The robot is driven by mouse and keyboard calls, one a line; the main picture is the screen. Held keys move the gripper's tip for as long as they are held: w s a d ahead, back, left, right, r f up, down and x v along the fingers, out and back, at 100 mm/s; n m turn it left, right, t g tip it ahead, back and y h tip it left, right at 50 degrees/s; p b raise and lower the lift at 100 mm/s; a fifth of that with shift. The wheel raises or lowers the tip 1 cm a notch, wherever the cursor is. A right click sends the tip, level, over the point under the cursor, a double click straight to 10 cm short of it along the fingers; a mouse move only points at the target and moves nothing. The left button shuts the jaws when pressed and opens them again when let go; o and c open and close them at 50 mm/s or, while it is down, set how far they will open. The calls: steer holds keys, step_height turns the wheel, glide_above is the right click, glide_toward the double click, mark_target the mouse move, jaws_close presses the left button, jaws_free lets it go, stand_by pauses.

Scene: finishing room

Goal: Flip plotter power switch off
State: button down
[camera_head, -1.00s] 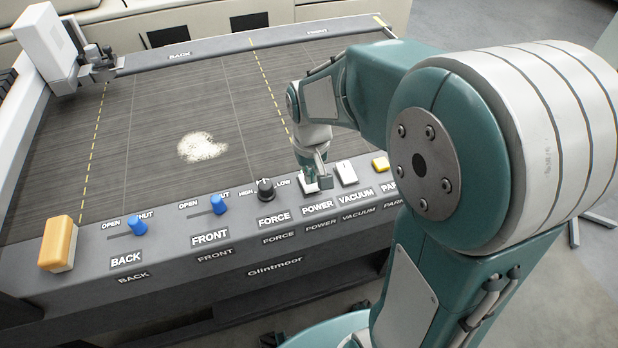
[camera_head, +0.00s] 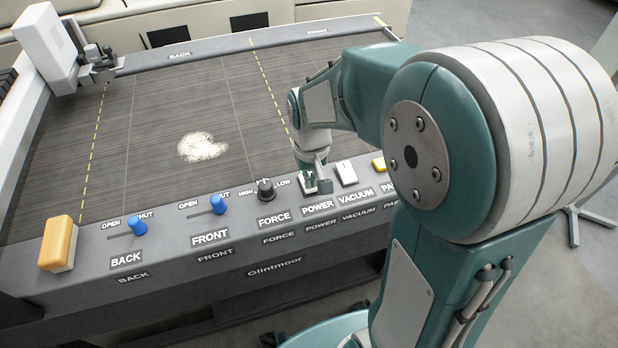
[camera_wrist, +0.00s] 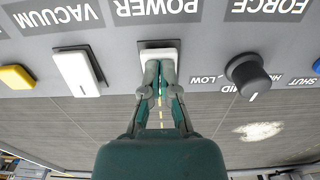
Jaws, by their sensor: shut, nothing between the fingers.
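The plotter's power switch is a white rocker (camera_wrist: 158,52) above the POWER label in the head view, partly hidden by my gripper; it also shows in the head view (camera_head: 307,182). My gripper (camera_wrist: 158,66) is shut and empty. Its fingertips are at the switch, over its lower part in the wrist view, and look to be touching or very close to it. I cannot tell which way the rocker is tilted.
The white vacuum switch (camera_head: 346,173) is just right of the power switch and the black force knob (camera_head: 266,190) just left. Blue front (camera_head: 217,204) and back (camera_head: 138,227) levers and a yellow-orange block (camera_head: 58,244) stand farther left. A yellow park button (camera_head: 379,164) is at right.

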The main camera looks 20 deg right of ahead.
steer(key=shift+f, duration=0.2)
steer(key=shift+r, duration=3.55)
steer(key=shift+s+r, duration=0.15)
steer(key=s+r+t, duration=0.2)
steer(key=s+r, duration=0.1)
steer(key=s, duration=0.4)
steer(key=s+r+t, duration=0.3)
steer(key=s, duration=0.4)
steer(key=shift+r+t, duration=0.25)
steer(key=shift+t, duration=0.05)
